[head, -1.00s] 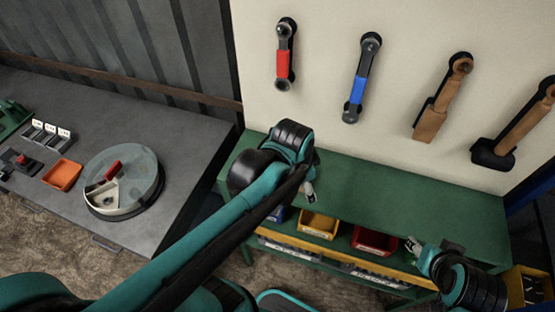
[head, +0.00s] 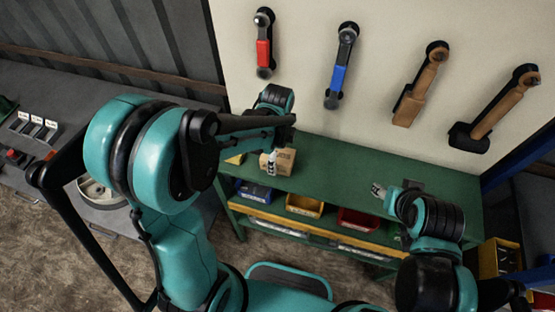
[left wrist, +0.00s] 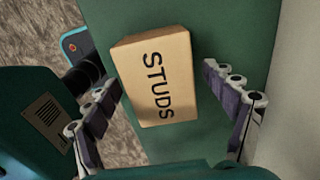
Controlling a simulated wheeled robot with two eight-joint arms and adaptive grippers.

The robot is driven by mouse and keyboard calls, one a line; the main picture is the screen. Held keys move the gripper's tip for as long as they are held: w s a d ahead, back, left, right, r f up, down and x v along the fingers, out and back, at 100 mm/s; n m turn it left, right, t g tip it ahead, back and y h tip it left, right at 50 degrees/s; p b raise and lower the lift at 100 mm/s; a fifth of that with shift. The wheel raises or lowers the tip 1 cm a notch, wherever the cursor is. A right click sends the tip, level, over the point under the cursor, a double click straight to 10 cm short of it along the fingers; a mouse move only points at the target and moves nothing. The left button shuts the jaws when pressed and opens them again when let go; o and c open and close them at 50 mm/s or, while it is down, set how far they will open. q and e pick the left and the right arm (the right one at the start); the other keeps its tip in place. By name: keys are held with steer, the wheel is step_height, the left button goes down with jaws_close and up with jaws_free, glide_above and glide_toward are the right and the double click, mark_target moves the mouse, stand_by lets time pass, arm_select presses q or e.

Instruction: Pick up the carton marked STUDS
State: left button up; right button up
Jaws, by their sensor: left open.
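The tan carton marked STUDS (left wrist: 155,78) shows in the left wrist view, on the green bench top, with its lettering facing the camera. My left gripper (left wrist: 165,103) is open, with one finger to each side of the carton and gaps showing. In the head view the carton (head: 284,162) is partly hidden behind my left gripper (head: 272,165), at the left part of the bench. My right gripper (head: 379,191) is in the head view over the front right of the bench; whether its jaws are open is too small to tell.
The green bench (head: 350,165) is clear to the carton's right. Below its top sit a blue bin (head: 254,191), a yellow bin (head: 304,205) and a red bin (head: 357,221). Several tools, including a blue-handled one (head: 341,75), hang on the wall behind. A grey table (head: 60,95) stands left.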

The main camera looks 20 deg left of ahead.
arm_select(q)
steer(key=shift+f, duration=0.8)
steer(key=c, duration=1.7)
steer(key=shift+r, duration=0.1)
